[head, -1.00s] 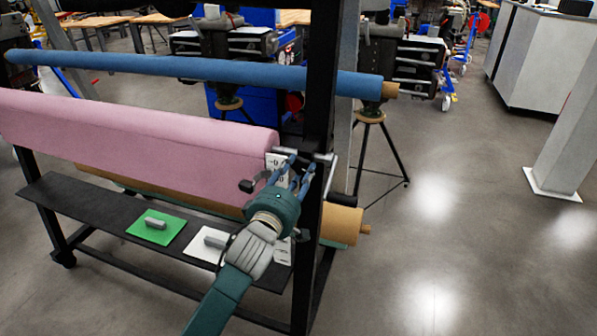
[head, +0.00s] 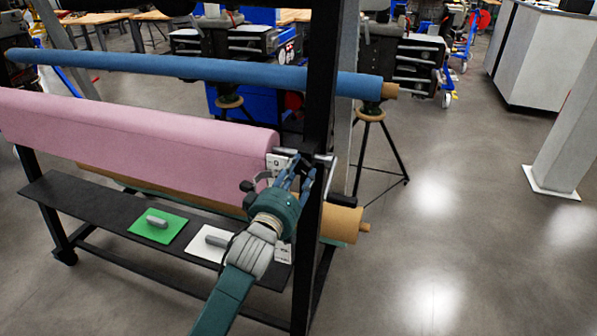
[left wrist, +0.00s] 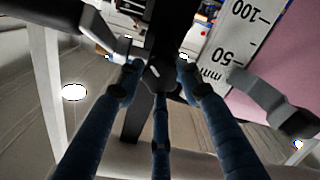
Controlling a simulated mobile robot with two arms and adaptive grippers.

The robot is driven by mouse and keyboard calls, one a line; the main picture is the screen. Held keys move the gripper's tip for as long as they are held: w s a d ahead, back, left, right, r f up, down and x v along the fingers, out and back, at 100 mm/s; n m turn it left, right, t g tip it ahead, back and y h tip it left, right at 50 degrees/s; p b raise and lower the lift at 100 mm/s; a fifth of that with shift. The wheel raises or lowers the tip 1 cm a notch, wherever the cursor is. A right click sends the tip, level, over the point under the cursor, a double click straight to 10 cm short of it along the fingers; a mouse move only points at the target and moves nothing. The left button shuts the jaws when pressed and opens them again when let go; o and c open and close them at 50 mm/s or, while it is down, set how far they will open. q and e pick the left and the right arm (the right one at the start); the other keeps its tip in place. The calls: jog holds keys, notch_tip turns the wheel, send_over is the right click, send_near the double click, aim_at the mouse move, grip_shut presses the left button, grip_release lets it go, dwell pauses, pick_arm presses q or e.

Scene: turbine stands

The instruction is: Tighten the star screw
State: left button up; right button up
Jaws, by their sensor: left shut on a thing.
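My left gripper (head: 294,170) reaches up from below to the right end of the pink roll, at the black upright. In the left wrist view its three blue fingers (left wrist: 160,85) close around a dark knob, the star screw (left wrist: 160,73), and touch it. In the head view the fingers and bracket hide the screw. A white mm scale plate (left wrist: 235,45) is beside it; it also shows in the head view (head: 277,160). My right gripper is in neither view.
The pink roll (head: 130,130) hangs on the black rack, with a blue roll (head: 200,70) behind it. A grey lever (left wrist: 262,98) is close to the fingers.

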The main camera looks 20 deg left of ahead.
pick_arm(q)
jog(key=o, duration=1.1)
jog(key=shift+f, duration=0.1)
jog(key=shift+n, duration=0.3)
jog(key=n+b, duration=0.1)
jog(key=n, duration=0.2)
jog(key=shift+n, duration=0.3)
jog(key=shift+s+f+n+b, duration=0.1)
jog(key=shift+s+n+b, duration=0.2)
jog(key=shift+n+b, duration=0.2)
jog(key=s+b, duration=0.1)
jog(key=s, duration=0.4)
jog(key=s+b, duration=0.1)
jog(key=s, duration=0.4)
jog(key=shift+s+a+r+b, duration=0.15)
jog(key=shift+r+b, duration=0.05)
jog(key=shift+b, duration=0.15)
